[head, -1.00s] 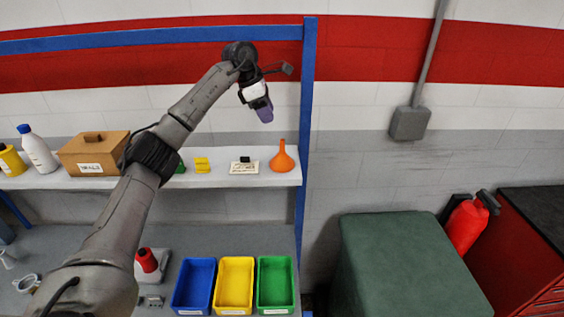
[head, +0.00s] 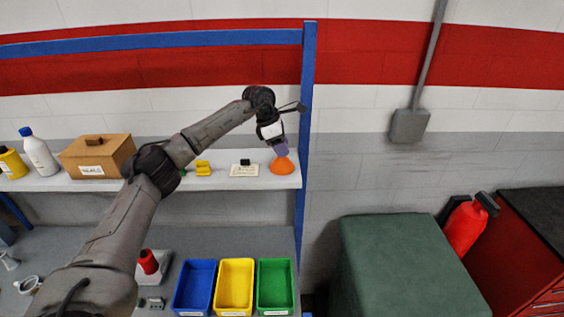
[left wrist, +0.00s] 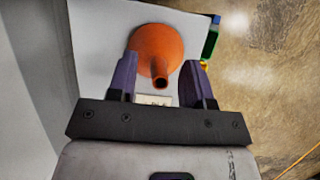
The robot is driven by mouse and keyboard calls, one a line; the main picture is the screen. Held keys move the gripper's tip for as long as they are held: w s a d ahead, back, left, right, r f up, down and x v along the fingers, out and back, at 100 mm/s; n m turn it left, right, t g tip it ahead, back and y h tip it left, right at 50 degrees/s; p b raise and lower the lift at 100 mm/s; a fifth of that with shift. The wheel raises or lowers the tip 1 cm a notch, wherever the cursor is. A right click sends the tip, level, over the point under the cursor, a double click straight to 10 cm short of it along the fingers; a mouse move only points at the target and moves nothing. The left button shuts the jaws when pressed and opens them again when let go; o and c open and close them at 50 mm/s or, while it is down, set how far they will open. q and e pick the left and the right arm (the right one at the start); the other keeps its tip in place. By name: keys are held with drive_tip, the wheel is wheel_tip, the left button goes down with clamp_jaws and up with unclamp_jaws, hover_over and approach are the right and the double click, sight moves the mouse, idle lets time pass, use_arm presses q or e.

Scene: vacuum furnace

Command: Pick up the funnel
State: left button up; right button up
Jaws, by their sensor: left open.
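The orange funnel (head: 282,166) stands spout up at the right end of the white shelf (head: 225,180). My left gripper (head: 281,149) is just above it in the head view and covers its spout. In the left wrist view the funnel (left wrist: 157,54) shows between the two purple fingers of the left gripper (left wrist: 161,80), its spout pointing toward the gripper. The fingers are open with a gap on both sides of the spout. My right gripper is not in view.
A small labelled card (head: 244,171) and a yellow item (head: 203,168) sit left of the funnel. A blue post (head: 304,130) rises close to its right. A wooden box (head: 97,156) and bottles stand farther left. Blue, yellow and green bins (head: 275,284) are below.

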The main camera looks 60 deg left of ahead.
use_arm(q)
drive_tip(key=shift+w+f, duration=0.1)
drive_tip(key=shift+f, duration=0.15)
drive_tip(key=shift+c, duration=0.2)
clamp_jaws()
